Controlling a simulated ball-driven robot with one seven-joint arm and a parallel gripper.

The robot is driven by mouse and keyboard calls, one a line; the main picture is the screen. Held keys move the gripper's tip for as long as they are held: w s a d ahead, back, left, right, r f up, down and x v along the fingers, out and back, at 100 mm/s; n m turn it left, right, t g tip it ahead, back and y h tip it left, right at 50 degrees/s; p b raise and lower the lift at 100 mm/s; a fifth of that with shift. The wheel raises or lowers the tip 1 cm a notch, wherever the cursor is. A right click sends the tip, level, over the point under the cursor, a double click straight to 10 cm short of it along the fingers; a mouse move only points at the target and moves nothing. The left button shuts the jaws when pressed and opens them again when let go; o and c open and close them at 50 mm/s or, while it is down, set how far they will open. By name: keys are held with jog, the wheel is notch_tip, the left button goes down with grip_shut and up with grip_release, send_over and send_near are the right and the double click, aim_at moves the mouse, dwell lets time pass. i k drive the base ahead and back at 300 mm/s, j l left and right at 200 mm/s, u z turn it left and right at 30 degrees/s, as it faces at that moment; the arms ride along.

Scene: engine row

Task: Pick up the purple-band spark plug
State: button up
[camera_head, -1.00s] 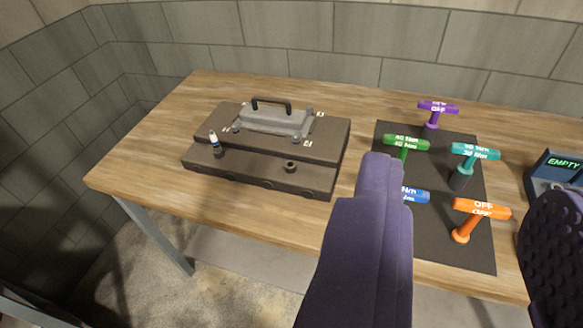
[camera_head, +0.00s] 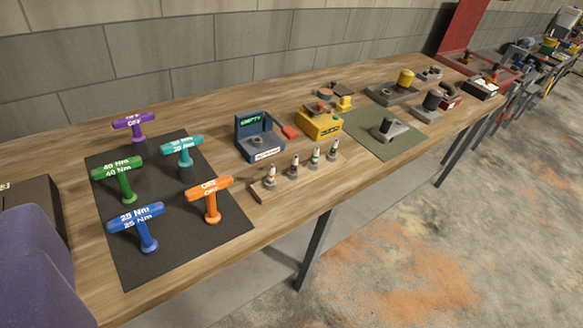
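Several spark plugs with white tops and grey metal bodies stand upright in a row on a wooden rack; the nearest plug (camera_head: 270,177) is at the left end, with others beside it (camera_head: 294,167) and further right (camera_head: 315,157). Their colour bands are too small for me to tell which one is purple. The wooden rack (camera_head: 262,194) lies near the front edge of the bench. My gripper is not in view. A purple-grey part of my own body fills the lower left corner.
Purple, green, teal, blue and orange T-handles (camera_head: 211,198) stand on a dark mat (camera_head: 170,262) left of the rack. A blue device reading EMPTY (camera_head: 258,140) stands behind the rack, with a yellow box (camera_head: 320,122) right of it. A green mat (camera_head: 375,147) lies further right.

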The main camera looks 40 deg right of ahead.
aim_at(293, 169)
jog(key=i+l+z, duration=0.55)
jog(key=i+l, duration=0.15)
jog(key=i, duration=0.15)
jog(key=i+l+z, duration=0.3)
jog(key=i, duration=0.2)
jog(key=i+z, duration=0.3)
jog(key=i, duration=0.15)
